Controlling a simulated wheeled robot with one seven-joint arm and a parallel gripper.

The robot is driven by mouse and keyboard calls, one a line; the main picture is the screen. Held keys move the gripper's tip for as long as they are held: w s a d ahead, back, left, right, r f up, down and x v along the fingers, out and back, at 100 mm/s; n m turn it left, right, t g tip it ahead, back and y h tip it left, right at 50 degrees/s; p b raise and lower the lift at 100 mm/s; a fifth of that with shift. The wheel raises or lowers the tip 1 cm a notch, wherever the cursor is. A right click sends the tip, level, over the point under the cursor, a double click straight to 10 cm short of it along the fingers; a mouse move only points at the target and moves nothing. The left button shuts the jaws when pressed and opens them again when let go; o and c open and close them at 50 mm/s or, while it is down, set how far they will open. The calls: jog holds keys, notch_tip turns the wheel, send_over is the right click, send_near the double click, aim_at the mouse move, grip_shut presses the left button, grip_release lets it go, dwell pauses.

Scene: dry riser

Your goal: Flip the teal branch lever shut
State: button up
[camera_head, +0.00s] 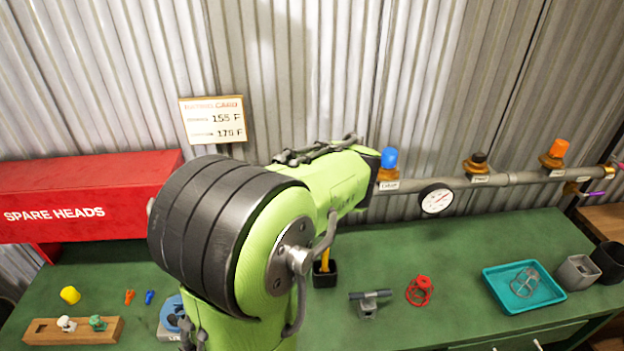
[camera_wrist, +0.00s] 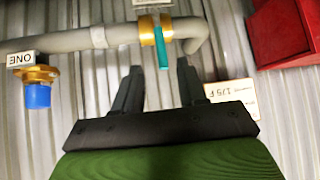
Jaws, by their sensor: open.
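The teal branch lever (camera_wrist: 163,53) shows in the wrist view on a brass valve (camera_wrist: 148,30) on the grey pipe. It points across the pipe, toward my gripper. My gripper (camera_wrist: 159,74) is open and empty, with one finger on each side of the lever's line. The lever's free end reaches about level with the fingertips in the picture. I cannot tell its depth relative to them, and I see no clear contact. In the head view my arm hides the lever and gripper.
The grey pipe (camera_head: 520,178) runs along the corrugated wall with blue (camera_head: 389,158), black and orange caps and a gauge (camera_head: 436,199). A red spare-heads box (camera_head: 90,190) and a card (camera_head: 213,119) are left. The green bench (camera_head: 455,250) below holds a teal tray (camera_head: 497,283) and small parts.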

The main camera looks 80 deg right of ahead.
jog(key=v, duration=0.8)
jog(key=shift+a+r, duration=0.1)
jog(key=shift+r, duration=0.05)
jog(key=w+a+f+n+t+y, duration=0.1)
jog(key=w+a+n+t+y, duration=0.15)
jog(key=w+a, duration=0.6)
jog(key=w+a+n+t+y, duration=0.1)
jog(key=w+a+n+y, duration=0.3)
jog(key=w, duration=0.7)
jog(key=a+f+n+g+y, duration=0.1)
jog(key=a+f+n, duration=0.1)
jog(key=a, duration=0.9)
jog(key=s+a+f+n, duration=0.1)
jog(key=a+f+n, duration=0.2)
jog(key=a, duration=0.9)
jog(key=shift+a+n+g+y, duration=0.25)
jog(key=shift+n+g+y, duration=0.1)
jog(key=shift+n, duration=0.5)
